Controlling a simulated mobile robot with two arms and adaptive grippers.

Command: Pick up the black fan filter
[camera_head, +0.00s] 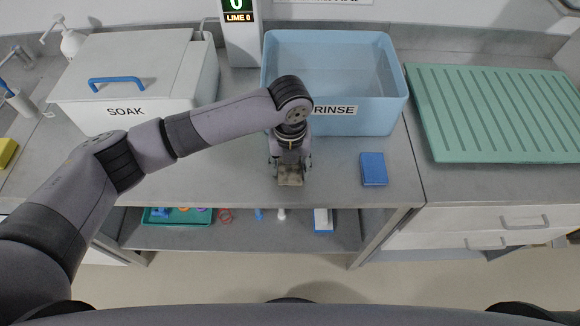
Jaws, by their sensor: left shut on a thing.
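My left gripper (290,164) points down over the grey counter, in front of the blue RINSE basin. It is shut on a small flat grey-brown piece (290,178), which looks like the fan filter, though it shows dusty grey-brown rather than clean black. The gripper hides part of it, and I cannot tell whether it touches the counter. No other black filter shows. My right gripper is not in view.
The blue RINSE basin (385,115) stands behind the gripper. The lidded SOAK bin (75,115) is at left, a green ribbed drying mat (490,110) at right. A blue block (373,168) lies right of the gripper. A shelf (185,238) below holds a green tray (150,217).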

